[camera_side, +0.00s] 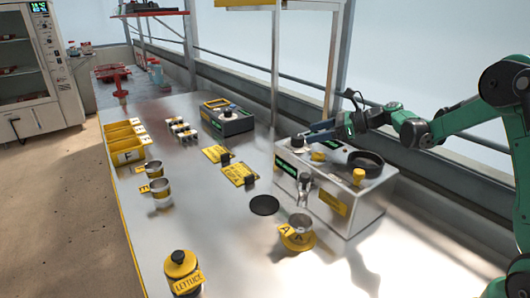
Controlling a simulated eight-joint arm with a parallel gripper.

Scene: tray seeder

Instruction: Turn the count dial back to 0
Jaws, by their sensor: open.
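The seeder machine (352,212) is a metallic box at the right of the bench, with green displays (285,167) on its front left face. A round knob (298,142) with a pale top sits on its top left corner; it may be the count dial, but its reading is too small to make out. My gripper (308,134) is open and lies close to this knob, coming in from the right. I cannot tell whether the fingers touch it.
On the machine's top are a black round bowl (366,160) and a yellow knob (358,175). A yellow-based cup marked A (297,238) stands in front. A lettuce jar (183,272) is at the near edge. Yellow bins (126,152) stand far left.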

